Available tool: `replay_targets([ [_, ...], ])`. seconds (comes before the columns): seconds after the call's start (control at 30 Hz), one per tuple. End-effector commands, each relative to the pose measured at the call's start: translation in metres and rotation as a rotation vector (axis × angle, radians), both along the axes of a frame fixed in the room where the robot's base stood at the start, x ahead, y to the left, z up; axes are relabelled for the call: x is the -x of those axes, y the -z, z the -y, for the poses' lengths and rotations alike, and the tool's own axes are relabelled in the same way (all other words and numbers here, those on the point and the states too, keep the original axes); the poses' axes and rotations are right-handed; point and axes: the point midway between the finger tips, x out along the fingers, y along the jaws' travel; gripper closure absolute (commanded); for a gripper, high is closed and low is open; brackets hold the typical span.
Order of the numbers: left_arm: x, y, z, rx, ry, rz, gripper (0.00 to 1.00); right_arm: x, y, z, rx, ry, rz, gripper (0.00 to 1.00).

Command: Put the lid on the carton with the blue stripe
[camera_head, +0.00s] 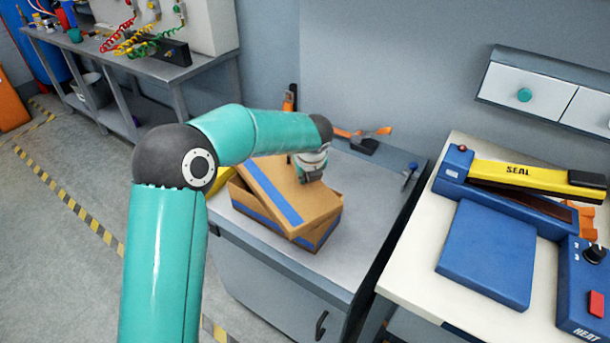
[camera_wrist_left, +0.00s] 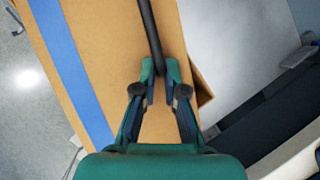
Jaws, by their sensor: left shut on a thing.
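The cardboard lid (camera_head: 310,205) has a blue stripe along one side. It lies over the open brown carton (camera_head: 329,230), turned at an angle to it and seemingly tilted, so the carton's left and right corners stick out. The carton also has a blue band on its side. My left gripper (camera_head: 310,172) is above the lid's far right part. In the left wrist view its fingers (camera_wrist_left: 160,72) are shut on a dark bar-like handle over the lid (camera_wrist_left: 105,45). A carton corner (camera_wrist_left: 203,92) shows beside the lid there. My right gripper is not in view.
The carton stands on a grey cabinet top (camera_head: 365,185), with free room at its right. An orange-handled tool (camera_head: 365,138) lies behind. A sealing machine (camera_head: 490,250) stands on the white table at right. A yellow thing (camera_head: 223,180) is partly hidden left of the carton.

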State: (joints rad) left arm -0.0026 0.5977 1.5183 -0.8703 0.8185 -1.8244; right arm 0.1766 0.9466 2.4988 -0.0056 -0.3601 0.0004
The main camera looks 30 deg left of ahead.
Motion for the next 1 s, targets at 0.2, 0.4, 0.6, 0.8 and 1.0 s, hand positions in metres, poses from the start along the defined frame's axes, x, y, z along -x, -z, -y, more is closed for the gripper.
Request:
replay_targets([
  [0.2, 0.015, 0.035, 0.004, 0.011, -0.003, -0.074, 0.68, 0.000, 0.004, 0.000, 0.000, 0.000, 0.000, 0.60],
  [0.4, 0.015, 0.035, 0.004, 0.011, -0.003, -0.074, 0.61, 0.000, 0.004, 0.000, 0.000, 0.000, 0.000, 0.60],
  [0.6, 0.014, 0.033, 0.005, 0.010, 0.000, -0.072, 0.61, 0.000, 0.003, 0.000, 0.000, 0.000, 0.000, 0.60],
  [0.8, 0.013, 0.028, 0.005, 0.009, 0.003, -0.066, 0.61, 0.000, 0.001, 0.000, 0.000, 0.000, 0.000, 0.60],
  [1.0, 0.017, 0.009, 0.010, 0.008, 0.005, -0.059, 0.61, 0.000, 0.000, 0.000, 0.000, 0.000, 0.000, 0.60],
])
